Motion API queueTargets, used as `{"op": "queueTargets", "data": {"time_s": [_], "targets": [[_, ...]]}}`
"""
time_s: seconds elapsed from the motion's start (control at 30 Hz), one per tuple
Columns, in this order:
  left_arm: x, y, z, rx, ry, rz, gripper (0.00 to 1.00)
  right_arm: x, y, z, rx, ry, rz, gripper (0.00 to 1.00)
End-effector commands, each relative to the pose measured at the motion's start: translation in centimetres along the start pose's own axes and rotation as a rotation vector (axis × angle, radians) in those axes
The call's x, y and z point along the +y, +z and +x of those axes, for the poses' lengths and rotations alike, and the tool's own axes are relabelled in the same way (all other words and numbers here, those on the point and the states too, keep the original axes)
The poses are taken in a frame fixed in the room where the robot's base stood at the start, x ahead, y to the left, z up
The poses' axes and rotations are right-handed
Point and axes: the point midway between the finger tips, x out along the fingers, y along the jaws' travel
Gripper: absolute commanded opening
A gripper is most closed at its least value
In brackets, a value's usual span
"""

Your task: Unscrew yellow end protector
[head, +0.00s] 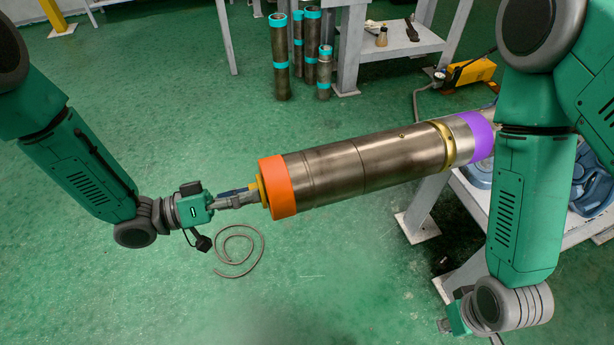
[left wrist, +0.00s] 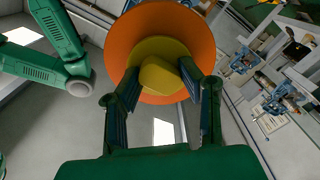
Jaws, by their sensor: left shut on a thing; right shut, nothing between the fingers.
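The yellow end protector (head: 262,190) sits at the left end of a long metal pipe (head: 365,163), inside an orange band (head: 278,187). My left gripper (head: 250,194) is shut on the protector from the left. In the left wrist view the yellow protector (left wrist: 158,75) shows a raised block between the two fingers (left wrist: 158,95), with the orange ring (left wrist: 190,25) around it. My right gripper (head: 445,326) is low at the bottom right, away from the pipe, and partly hidden by my arm.
The pipe's right end has a brass ring (head: 447,145) and a purple band (head: 480,135), near a bench. Several upright pipes (head: 281,60) stand at the back by a shelf. A yellow pump (head: 472,73) lies behind. A coiled hose (head: 238,250) lies on otherwise open floor.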

Motion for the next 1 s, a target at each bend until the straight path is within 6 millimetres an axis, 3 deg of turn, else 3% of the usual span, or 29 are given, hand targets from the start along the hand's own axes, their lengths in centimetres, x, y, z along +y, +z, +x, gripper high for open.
{"op": "queueTargets", "data": {"time_s": [0.6, 0.93, 0.97, 1.0], "targets": [[0.04, -0.14, -0.04, -0.006, 0.017, -0.924, 0.00, 0.01, -0.03, -0.68, 0.000, 0.000, 0.000, 0.00], [0.06, -0.13, -0.04, -0.008, 0.019, -1.009, 0.00, 0.01, -0.04, -0.68, 0.000, 0.000, 0.000, 0.00], [0.06, -0.13, -0.04, -0.008, 0.019, -1.008, 0.37, 0.01, -0.04, -0.68, 0.000, 0.000, 0.000, 0.00], [0.06, -0.13, -0.04, -0.008, 0.018, -1.008, 0.51, 0.01, -0.04, -0.68, 0.000, 0.000, 0.000, 0.00]]}}
